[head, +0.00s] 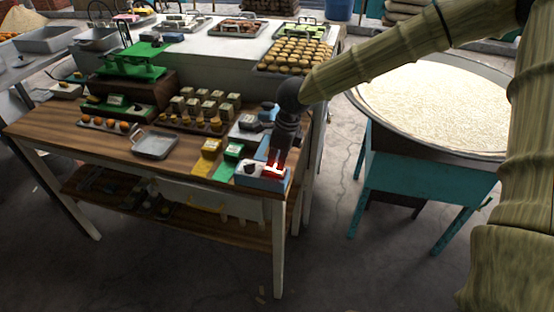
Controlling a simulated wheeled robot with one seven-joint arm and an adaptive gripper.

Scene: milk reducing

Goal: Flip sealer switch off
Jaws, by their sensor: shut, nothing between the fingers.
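The gripper partly hides the switch and the back of the box.
Yellow (207,158) and green (228,163) packs lie left of the box. A metal tray (155,146) sits on the wooden table (108,149). A large round pan of pale grain (440,103) stands to the right on a teal stand, with open floor between.

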